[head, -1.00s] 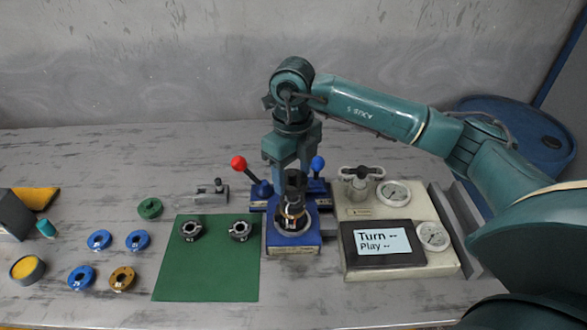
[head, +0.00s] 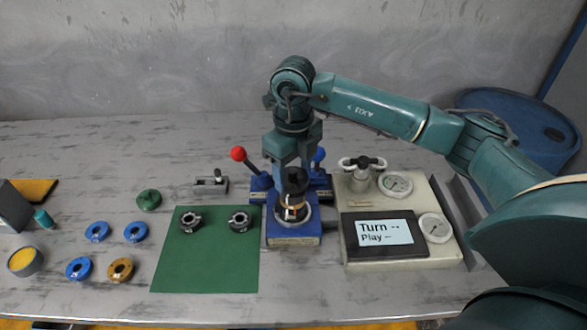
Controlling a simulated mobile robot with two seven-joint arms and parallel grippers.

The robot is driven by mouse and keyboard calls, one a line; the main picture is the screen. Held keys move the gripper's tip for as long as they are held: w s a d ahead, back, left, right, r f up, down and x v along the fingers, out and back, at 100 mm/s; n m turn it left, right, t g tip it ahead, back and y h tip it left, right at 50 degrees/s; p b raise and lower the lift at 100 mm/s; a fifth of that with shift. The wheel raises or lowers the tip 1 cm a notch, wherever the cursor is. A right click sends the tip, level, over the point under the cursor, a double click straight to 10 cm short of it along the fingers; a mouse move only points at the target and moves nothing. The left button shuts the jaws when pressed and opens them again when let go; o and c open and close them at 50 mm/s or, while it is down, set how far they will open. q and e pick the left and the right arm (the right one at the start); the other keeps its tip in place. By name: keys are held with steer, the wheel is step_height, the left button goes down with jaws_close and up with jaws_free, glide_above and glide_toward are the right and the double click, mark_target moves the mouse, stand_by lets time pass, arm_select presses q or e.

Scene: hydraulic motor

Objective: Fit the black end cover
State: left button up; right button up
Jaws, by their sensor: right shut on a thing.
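My right gripper (head: 291,168) points straight down over the blue clamping fixture (head: 292,240). It is shut on a black, round part, which looks like the black end cover (head: 295,180). Below it a copper-coloured ring (head: 292,204) and dark motor parts stand upright in the fixture. The black part is in line with this stack. I cannot tell whether it touches the stack or is seated on it. The fingers partly hide the top of the black part. My left gripper is not in view.
A gauge panel (head: 436,185) stands right. A green mat (head: 205,270) with two dark rings lies left. Blue, brown and green discs lie farther left.

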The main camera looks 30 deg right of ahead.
steer(key=shift+f+b, duration=0.55)
steer(key=shift+b, duration=0.25)
stand_by(1.8)
steer(key=shift+f+b, duration=0.45)
steer(key=shift+f, duration=0.05)
stand_by(0.3)
steer(key=o, duration=1.3)
steer(key=shift+c, duration=0.2)
steer(key=shift+o, duration=0.5)
steer(key=shift+o, duration=1.4)
